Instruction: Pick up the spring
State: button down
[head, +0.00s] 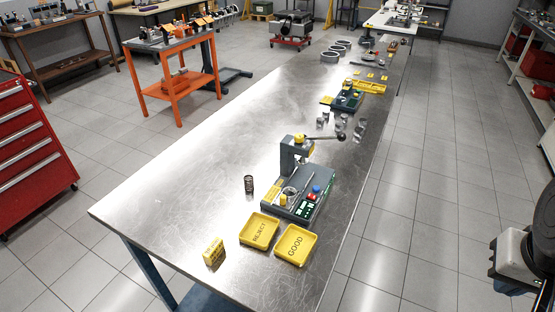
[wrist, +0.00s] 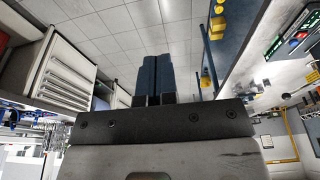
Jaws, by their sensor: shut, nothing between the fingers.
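The spring (head: 249,185) is a dark coil standing upright on the metal workbench, left of the grey-green press-like tester (head: 300,190). I cannot make it out in the wrist view. My gripper (wrist: 152,62) shows in the wrist view with its two dark blue fingers together and nothing between them. It is away from the spring, and its fingertips are not seen in the head view.
Yellow REJECT (head: 259,231) and GOOD (head: 296,245) trays lie in front of the tester. A small yellow block (head: 214,253) stands near the bench's front edge. The tester's lever sticks out to the right. The bench (head: 180,195) is clear left of the spring.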

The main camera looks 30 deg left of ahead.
jog(key=c, duration=0.8)
grip_release()
jog(key=shift+o, duration=0.2)
